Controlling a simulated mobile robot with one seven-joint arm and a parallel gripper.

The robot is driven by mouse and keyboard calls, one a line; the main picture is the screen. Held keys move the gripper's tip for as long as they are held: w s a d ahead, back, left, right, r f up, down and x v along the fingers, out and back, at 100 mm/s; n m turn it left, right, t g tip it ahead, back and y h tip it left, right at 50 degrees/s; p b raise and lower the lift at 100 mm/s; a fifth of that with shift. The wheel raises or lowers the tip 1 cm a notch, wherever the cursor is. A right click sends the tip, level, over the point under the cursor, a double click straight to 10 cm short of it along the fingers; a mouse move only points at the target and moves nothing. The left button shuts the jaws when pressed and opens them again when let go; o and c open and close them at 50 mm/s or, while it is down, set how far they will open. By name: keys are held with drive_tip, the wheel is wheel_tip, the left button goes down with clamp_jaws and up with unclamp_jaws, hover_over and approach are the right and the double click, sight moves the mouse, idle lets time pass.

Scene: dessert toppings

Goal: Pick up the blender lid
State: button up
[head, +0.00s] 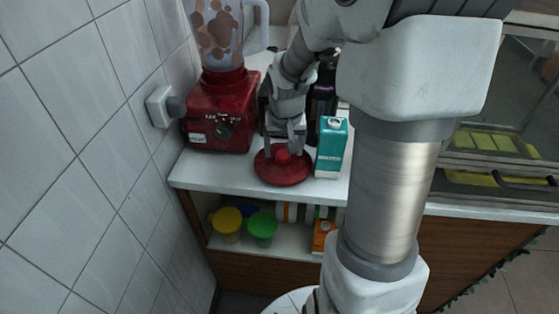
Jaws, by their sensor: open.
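The blender lid (284,170) is a round dark red disc with a raised knob in its middle. It lies flat on the white counter near the front edge. My gripper (284,148) is open and points down right over the lid, with its fingertips at the height of the knob. I cannot tell whether the fingers touch the knob. The red blender (222,112) stands behind and to the left, its clear jug open at the top edge of the picture and blotched with brown.
A teal carton (331,147) stands close to the lid's right side. A dark bottle (322,100) stands behind it. The tiled wall (90,130) with a white socket (163,106) bounds the left. A lower shelf (285,238) holds yellow and green cups.

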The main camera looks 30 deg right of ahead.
drive_tip(key=shift+x, duration=0.9)
drive_tip(key=shift+c, duration=0.3)
clamp_jaws()
